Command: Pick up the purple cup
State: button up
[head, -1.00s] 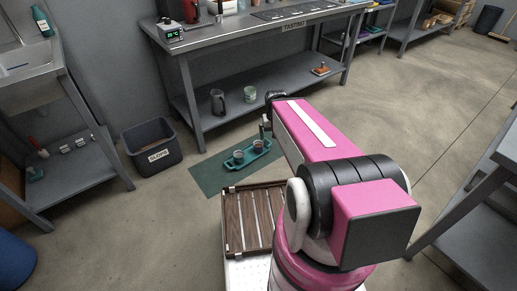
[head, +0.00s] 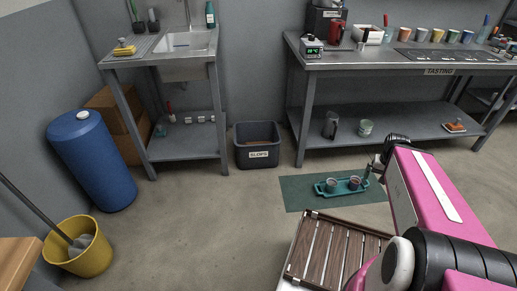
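No cup in the head view is clearly purple. Two small cups stand in a teal tray (head: 320,192) on a dark green floor mat (head: 298,196). The right cup (head: 354,184) looks dark, perhaps purplish; the left cup (head: 332,184) looks greyer. A row of cups in several colours, including an orange cup (head: 422,35), stands on the tasting table (head: 385,66). My gripper (head: 370,174) hangs just beyond the tray's right end, partly hidden by my arm. Its fingers are too small to read.
A slatted wooden rack (head: 335,250) is at the front. A slops bin (head: 257,150), sink stand (head: 182,66), blue barrel (head: 93,165) and yellow mop bucket (head: 85,255) stand to the left. Open floor lies between them and the mat.

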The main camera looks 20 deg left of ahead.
aim_at(354, 181)
jog(key=k+j+z, duration=0.15)
jog(key=z, duration=0.3)
jog(key=k+j+z, duration=0.25)
jog(key=z, duration=0.15)
jog(key=k+j+z, duration=0.1)
jog(key=z, duration=0.35)
jog(key=k+l, duration=0.05)
jog(key=k, duration=0.05)
